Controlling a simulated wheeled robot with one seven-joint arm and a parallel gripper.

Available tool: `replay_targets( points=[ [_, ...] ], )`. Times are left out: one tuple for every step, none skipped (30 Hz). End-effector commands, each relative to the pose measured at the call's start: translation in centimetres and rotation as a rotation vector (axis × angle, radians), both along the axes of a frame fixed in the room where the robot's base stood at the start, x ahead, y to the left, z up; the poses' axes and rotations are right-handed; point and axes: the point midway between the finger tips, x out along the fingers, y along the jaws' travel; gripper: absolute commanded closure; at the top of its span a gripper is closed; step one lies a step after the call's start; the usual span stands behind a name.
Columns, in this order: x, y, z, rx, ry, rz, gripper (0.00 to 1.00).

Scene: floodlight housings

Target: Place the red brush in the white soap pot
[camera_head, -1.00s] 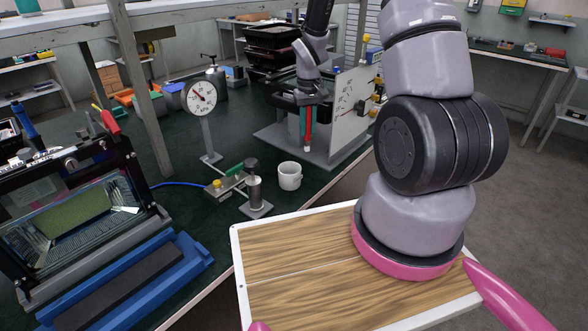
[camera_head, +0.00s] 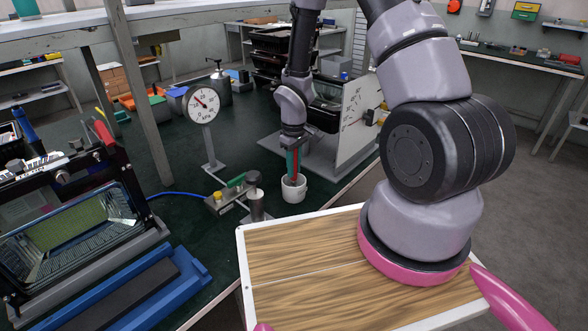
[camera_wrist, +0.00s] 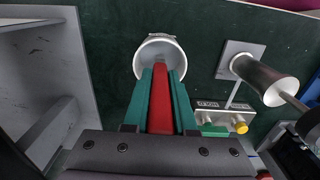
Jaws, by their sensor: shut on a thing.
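The red brush (camera_head: 297,166) hangs upright in my gripper (camera_head: 293,170), between its teal fingers. The white soap pot (camera_head: 293,192) stands on the dark green bench top, directly under the fingers. The brush's lower end overlaps the pot's mouth and appears to be at or just inside the rim; its exact depth is hidden. In the wrist view, the red brush (camera_wrist: 161,105) lies between the fingers (camera_wrist: 160,82), and its far end overlaps the opening of the white pot (camera_wrist: 153,45).
A metal cylinder fixture (camera_head: 256,200) stands just left of the pot. A dial gauge (camera_head: 203,103) on a post stands behind it to the left. A grey stand with a white panel (camera_head: 359,115) is behind right.

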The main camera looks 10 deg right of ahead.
Motion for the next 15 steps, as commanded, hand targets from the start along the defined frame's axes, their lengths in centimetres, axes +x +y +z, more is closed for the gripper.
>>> replay_targets(
  points=[
    [-0.04,-0.01,-0.43,-0.001,0.002,0.0,1.0],
    [-0.01,-0.03,-0.53,-0.001,0.001,0.0,1.0],
    [0.02,-0.03,-0.58,-0.001,-0.001,0.0,1.0],
    [0.04,-0.04,-0.57,0.0,-0.001,0.0,1.0],
    [0.04,-0.04,-0.56,0.0,-0.001,-0.001,1.0],
    [0.04,-0.04,-0.54,0.0,-0.001,-0.001,1.0],
    [0.04,-0.04,-0.54,0.0,-0.001,-0.001,1.0],
    [0.04,-0.04,-0.54,0.0,-0.001,-0.001,1.0],
    [0.04,-0.04,-0.54,0.0,-0.001,-0.001,1.0],
    [0.04,-0.04,-0.58,0.0,-0.001,-0.001,1.0],
    [0.02,-0.03,-0.66,-0.001,-0.001,-0.001,1.0],
    [0.02,-0.03,-0.79,-0.001,-0.001,-0.001,1.0],
    [0.03,-0.04,-0.88,-0.001,-0.001,-0.001,1.0],
    [0.04,-0.04,-0.83,0.0,-0.001,-0.001,0.64],
    [0.05,-0.04,-0.81,0.0,-0.001,-0.001,0.49]
  ],
)
